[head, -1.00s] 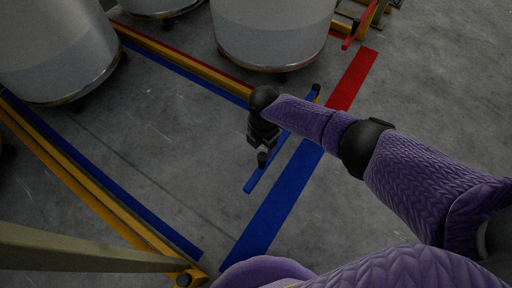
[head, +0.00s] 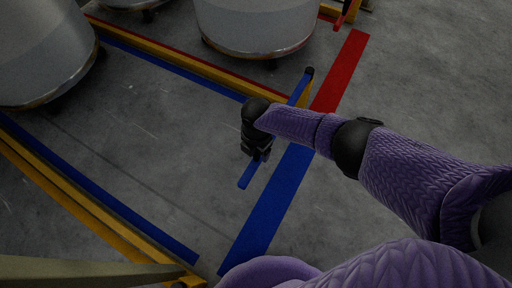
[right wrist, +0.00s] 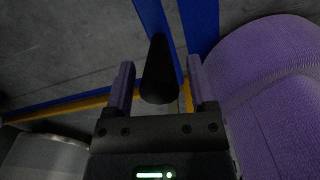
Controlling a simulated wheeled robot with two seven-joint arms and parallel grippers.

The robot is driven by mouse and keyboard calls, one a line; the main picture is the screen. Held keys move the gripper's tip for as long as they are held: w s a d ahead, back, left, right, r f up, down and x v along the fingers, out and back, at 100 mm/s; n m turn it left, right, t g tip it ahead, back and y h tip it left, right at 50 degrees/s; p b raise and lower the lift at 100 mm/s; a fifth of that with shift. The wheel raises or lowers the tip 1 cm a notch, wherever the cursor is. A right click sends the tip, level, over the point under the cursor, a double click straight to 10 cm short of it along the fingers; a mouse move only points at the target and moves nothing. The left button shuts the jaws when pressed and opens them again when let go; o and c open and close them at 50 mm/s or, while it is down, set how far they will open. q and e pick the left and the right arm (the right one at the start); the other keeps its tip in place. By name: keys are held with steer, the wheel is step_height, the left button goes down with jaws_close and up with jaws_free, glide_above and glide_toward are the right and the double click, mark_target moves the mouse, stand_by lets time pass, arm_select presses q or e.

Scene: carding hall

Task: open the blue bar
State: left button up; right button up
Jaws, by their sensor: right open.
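The blue bar (head: 248,174) is a narrow straight bar. It runs from a black-capped yellow post (head: 307,86) at its far end to a free near end, beside a wide blue floor stripe. My right gripper (head: 263,155) is over the bar, near its free end, and hides part of it. In the right wrist view, a black upright handle (right wrist: 159,68) stands between the two spread fingers of my right gripper (right wrist: 162,85), with the blue bar (right wrist: 154,17) behind it. The fingers look apart from the handle. My left gripper is not in view.
Yellow rails with blue floor lines bound the bay on the left (head: 95,205) and at the back (head: 190,63). A blue floor stripe (head: 268,210) continues into a red one (head: 342,68). The bay floor is clear.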

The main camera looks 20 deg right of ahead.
jaws_close()
stand_by(0.3)
stand_by(1.1)
